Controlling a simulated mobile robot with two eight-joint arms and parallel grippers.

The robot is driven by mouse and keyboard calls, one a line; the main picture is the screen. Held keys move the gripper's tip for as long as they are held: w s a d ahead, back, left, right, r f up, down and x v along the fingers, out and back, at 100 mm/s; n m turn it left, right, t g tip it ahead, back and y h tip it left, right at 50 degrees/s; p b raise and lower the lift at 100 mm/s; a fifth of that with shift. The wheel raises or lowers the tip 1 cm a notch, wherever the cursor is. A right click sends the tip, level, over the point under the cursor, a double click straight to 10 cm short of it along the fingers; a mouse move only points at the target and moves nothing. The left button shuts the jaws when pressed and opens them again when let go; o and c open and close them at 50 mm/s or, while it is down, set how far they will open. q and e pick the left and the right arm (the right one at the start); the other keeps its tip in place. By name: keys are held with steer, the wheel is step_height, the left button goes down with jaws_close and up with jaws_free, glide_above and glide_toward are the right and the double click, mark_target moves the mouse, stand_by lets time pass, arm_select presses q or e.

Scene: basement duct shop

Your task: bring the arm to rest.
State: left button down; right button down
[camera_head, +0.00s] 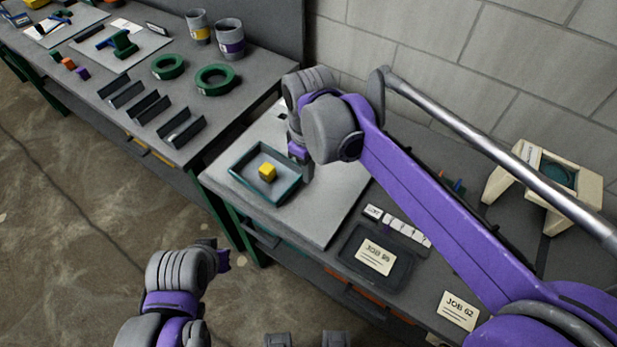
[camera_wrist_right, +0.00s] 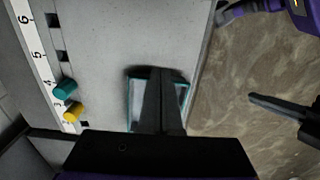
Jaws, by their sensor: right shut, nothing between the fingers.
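My right gripper (camera_head: 306,176) is over the right-hand bench, just right of a teal-rimmed tray (camera_head: 240,178). My right arm stretches across the bench from the lower right. My left gripper (camera_head: 223,258) is low at the lower left, in front of the bench, its fingers mostly hidden.
A dark tray with a job card (camera_head: 375,256), a row of white labels (camera_head: 397,225) and a beige stand (camera_head: 550,185) are on the right bench. Green rings (camera_head: 215,79), mugs (camera_head: 229,38) and dark brackets fill the left bench. The floor (camera_head: 75,235) in front is clear.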

steer(key=shift+r, duration=0.25)
